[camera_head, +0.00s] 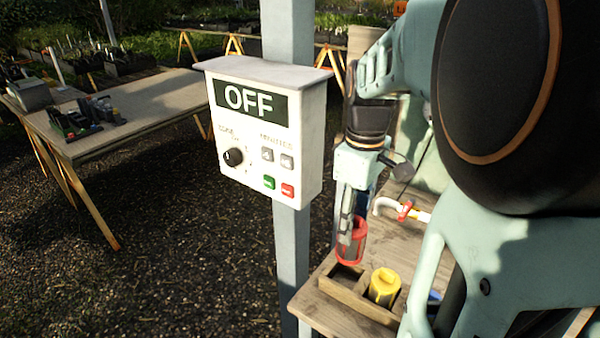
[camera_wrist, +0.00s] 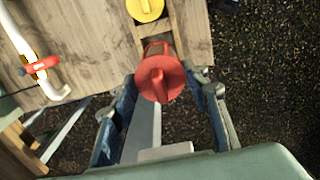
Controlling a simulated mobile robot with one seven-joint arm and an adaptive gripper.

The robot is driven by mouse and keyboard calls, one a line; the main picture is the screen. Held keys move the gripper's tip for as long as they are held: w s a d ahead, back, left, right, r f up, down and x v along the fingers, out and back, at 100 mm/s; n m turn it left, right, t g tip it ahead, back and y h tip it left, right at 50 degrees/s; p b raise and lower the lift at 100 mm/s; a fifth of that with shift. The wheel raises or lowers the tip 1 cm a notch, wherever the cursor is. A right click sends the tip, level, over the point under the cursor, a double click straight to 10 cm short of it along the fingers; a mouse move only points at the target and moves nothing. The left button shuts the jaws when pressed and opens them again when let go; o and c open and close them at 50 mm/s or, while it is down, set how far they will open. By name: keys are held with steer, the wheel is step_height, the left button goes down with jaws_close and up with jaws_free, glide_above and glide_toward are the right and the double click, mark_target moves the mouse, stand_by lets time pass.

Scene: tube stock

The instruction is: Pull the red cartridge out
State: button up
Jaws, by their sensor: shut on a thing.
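The red cartridge (camera_head: 353,248) is between the fingers of my gripper (camera_head: 346,228), which is shut on it. The cartridge hangs roughly upright, with its lower end over the left slot of the wooden rack (camera_head: 337,290). Whether that end is fully clear of the slot is hard to tell. In the wrist view, the round red top of the cartridge (camera_wrist: 160,80) lies between the two fingertips, and the rack (camera_wrist: 198,40) is behind it. A yellow cartridge (camera_head: 384,286) stands in the neighbouring slot.
A white control box (camera_head: 264,130) reading OFF hangs on a grey post (camera_head: 287,240) left of my gripper. A white pipe with a red valve handle (camera_head: 405,210) is behind the rack. A blue item (camera_head: 434,297) shows partly at right. A wooden table (camera_head: 140,105) stands far left.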

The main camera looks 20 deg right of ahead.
steer(key=shift+r+p, duration=1.8)
steer(key=shift+r, duration=0.5)
steer(key=shift+f, duration=0.1)
